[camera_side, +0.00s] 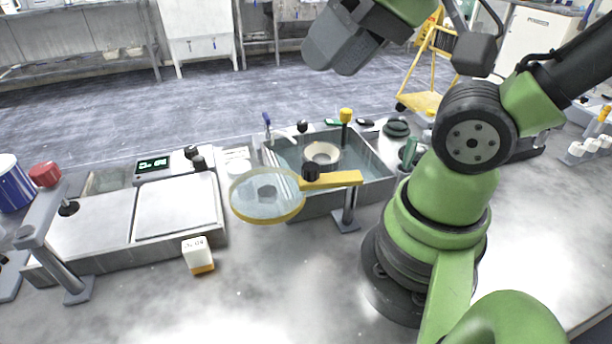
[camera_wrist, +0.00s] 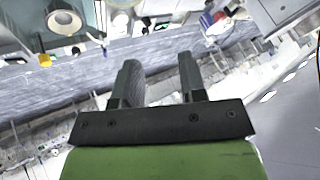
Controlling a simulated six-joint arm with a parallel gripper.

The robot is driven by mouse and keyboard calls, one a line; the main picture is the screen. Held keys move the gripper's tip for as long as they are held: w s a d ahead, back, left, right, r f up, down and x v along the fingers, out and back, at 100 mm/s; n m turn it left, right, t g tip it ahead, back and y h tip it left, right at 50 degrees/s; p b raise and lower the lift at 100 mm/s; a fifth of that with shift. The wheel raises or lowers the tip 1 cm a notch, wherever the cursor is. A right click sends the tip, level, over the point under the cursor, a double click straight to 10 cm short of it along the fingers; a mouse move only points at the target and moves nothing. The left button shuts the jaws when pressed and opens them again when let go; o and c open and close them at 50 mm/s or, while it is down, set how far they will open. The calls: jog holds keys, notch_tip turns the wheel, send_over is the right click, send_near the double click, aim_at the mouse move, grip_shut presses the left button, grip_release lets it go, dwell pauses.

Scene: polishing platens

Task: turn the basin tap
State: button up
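The basin (camera_side: 378,180) is a grey metal tank holding water, with a pale ring-shaped piece (camera_side: 321,153) in it, in the middle of the side view. At its back left stands a slim tap-like fitting with a blue handle (camera_side: 266,119) and a pale spout. A yellow-topped post (camera_side: 346,115) stands at its back; I cannot tell which of the two is the basin tap. My gripper (camera_side: 335,52) is high above and behind the basin, touching nothing. In the wrist view its two dark fingers (camera_wrist: 160,80) are apart with nothing between them.
A yellow-rimmed magnifier (camera_side: 268,196) on a stand overhangs the basin's front left. A two-lid metal unit (camera_side: 135,215) with a green display is at left. A small white-and-orange box (camera_side: 198,255) stands before it. A lidded jar (camera_side: 395,135) is right of the basin.

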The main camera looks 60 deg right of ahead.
jog(key=m+g+h, duration=0.4)
jog(key=m+h, duration=0.1)
send_over(266, 116)
jog(key=s+a, duration=0.3)
notch_tip(266, 116, down, 13)
jog(key=x, duration=1)
jog(key=shift+f, duration=0.1)
grip_shut()
